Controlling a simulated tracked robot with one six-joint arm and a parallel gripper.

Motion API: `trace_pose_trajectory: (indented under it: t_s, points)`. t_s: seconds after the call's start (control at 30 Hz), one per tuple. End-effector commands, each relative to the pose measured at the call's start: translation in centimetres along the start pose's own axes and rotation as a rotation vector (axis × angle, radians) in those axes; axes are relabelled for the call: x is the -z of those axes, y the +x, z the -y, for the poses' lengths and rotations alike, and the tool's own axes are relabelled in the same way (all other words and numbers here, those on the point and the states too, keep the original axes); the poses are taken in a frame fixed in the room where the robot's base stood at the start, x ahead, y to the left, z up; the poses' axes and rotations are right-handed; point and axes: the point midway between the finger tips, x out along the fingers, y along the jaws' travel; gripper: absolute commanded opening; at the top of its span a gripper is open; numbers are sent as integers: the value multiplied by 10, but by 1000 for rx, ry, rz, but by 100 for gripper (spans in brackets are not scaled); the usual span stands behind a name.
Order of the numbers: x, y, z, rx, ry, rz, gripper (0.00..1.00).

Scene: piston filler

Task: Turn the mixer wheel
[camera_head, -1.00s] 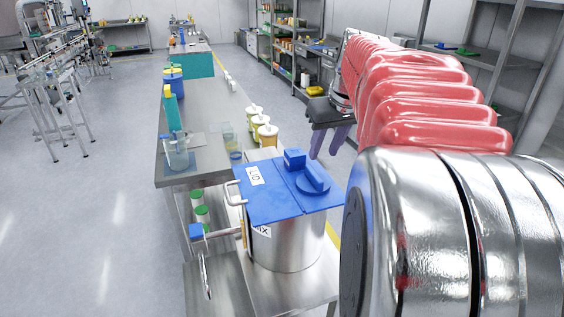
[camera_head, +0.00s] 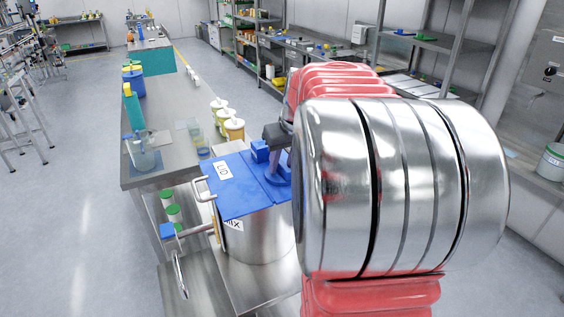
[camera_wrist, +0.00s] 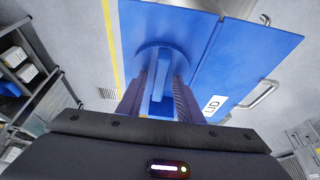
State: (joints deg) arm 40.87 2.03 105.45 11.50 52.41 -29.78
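The pot bears a partly hidden label ending in "IX". The pot's blue lid (camera_head: 232,187), marked "LID", is closed. My gripper (camera_wrist: 158,92) is over the lid, away from the wheel. In the wrist view its two fingers stand either side of the upright blue bar handle (camera_wrist: 159,80) on a round base. I cannot tell whether they touch it. My arm hides part of the pot.
The floor at left is open. Shelves (camera_head: 440,45) line the right.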

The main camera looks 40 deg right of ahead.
Motion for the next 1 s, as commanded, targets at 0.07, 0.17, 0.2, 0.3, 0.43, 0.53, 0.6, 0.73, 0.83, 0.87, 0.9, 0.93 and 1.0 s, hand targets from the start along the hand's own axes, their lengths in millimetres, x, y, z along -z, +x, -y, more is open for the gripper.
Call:
trace_pose_trajectory:
  t_s: [0.07,0.17,0.2,0.3,0.43,0.53,0.6,0.73,0.83,0.87,0.9,0.93,1.0]
  points:
    - [0,0,0,0,0,0,33]
    - [0,0,0,0,0,0,26]
    - [0,0,0,0,0,0,23]
    - [0,0,0,0,0,0,16]
    - [0,0,0,0,-1,0,7]
    - [0,0,0,0,-1,0,0]
    - [0,0,0,0,-1,0,0]
    - [0,-1,0,0,-1,0,0]
    - [0,-1,0,-2,2,0,0]
    - [0,-1,1,-3,4,0,0]
    - [0,-1,1,-4,8,0,0]
    - [0,-1,1,-6,12,0,0]
    - [0,-1,1,-11,22,0,0]
